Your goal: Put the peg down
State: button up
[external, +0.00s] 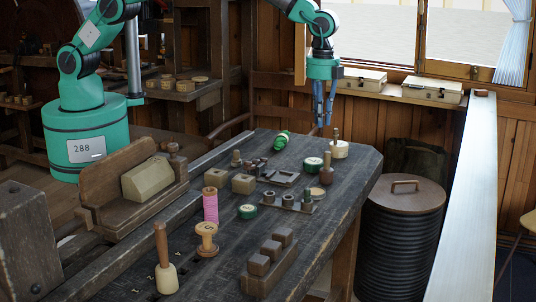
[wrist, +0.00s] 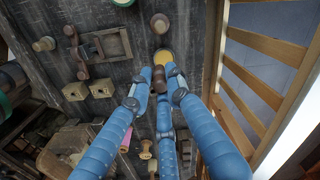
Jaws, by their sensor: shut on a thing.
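My gripper (external: 322,122) hangs over the far end of the dark workbench (external: 335,225), fingers pointing down. In the wrist view its blue fingers (wrist: 159,88) are closed around a short dark brown peg (wrist: 158,76). I cannot make out the held peg clearly in the external view. A yellow disc (wrist: 163,57) shows just beyond the peg in the wrist view; I cannot tell whether they touch.
A dark bottle-shaped pin (external: 326,170), a green-and-white spool (external: 312,165), a pink spool (external: 210,205) and a wooden spool (external: 207,240) stand on the bench. A mallet (external: 165,276) and stacked blocks (external: 268,262) are nearer. A ribbed bin (external: 400,240) stands right of the bench.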

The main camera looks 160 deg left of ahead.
jog(key=s+a+n+p, duration=0.2)
jog(key=s+a+p, duration=0.4)
jog(key=s+a, duration=0.65)
jog(key=n+p, duration=0.1)
jog(key=p, duration=0.2)
send_over(343, 143)
notch_tip(343, 143, down, 4)
jog(key=shift+s+f, duration=0.2)
jog(key=shift+f, duration=0.65)
jog(key=shift+f+p, duration=0.35)
jog(key=shift+f, duration=1.85)
jog(key=shift+f, duration=1.8)
jog(key=shift+f, duration=0.15)
